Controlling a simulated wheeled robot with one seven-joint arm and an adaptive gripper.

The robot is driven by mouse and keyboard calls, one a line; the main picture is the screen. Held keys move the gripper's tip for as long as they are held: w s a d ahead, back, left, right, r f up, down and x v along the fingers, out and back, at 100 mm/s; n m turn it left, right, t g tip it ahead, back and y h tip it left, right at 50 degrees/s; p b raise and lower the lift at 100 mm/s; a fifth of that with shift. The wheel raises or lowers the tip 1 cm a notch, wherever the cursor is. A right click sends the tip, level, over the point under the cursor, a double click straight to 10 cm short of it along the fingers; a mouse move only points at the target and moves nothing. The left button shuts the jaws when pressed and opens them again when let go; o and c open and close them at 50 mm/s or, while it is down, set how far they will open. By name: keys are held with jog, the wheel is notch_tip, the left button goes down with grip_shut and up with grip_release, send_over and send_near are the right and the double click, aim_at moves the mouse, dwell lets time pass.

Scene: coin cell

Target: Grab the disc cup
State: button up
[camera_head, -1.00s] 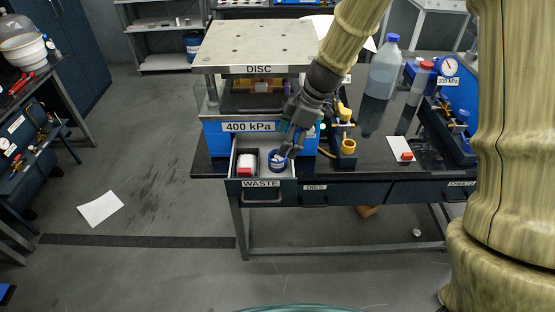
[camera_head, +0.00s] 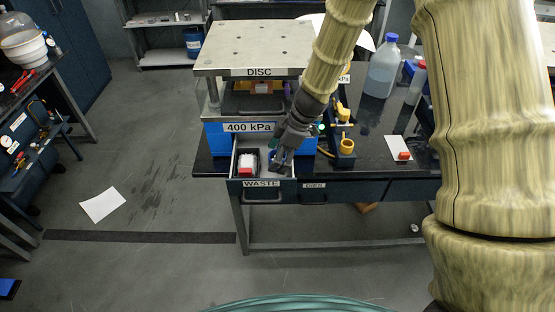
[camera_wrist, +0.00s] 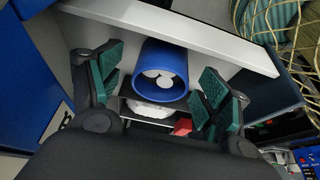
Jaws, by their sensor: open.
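The disc cup, a blue round cup (camera_wrist: 161,70) with pale discs inside, stands in the open drawer labelled WASTE (camera_head: 261,184). In the wrist view it lies between and just beyond the fingers of my gripper (camera_wrist: 158,85). The fingers have green pads and are open, with space on both sides of the cup. In the head view my gripper (camera_head: 281,160) points down into the drawer and hides most of the cup.
A dark box with white and red contents (camera_head: 247,167) sits left of the cup in the drawer. The DISC press (camera_head: 258,72) stands directly behind. A yellow-fitted tool (camera_head: 344,145) is to the right. The drawer walls (camera_wrist: 170,25) are close around the gripper.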

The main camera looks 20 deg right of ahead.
jog(key=shift+f, duration=0.2)
jog(key=shift+c, duration=0.2)
jog(key=c, duration=1)
jog(key=shift+w+r+b, duration=0.1)
jog(key=shift+r+b, duration=0.15)
jog(key=shift+b, duration=0.1)
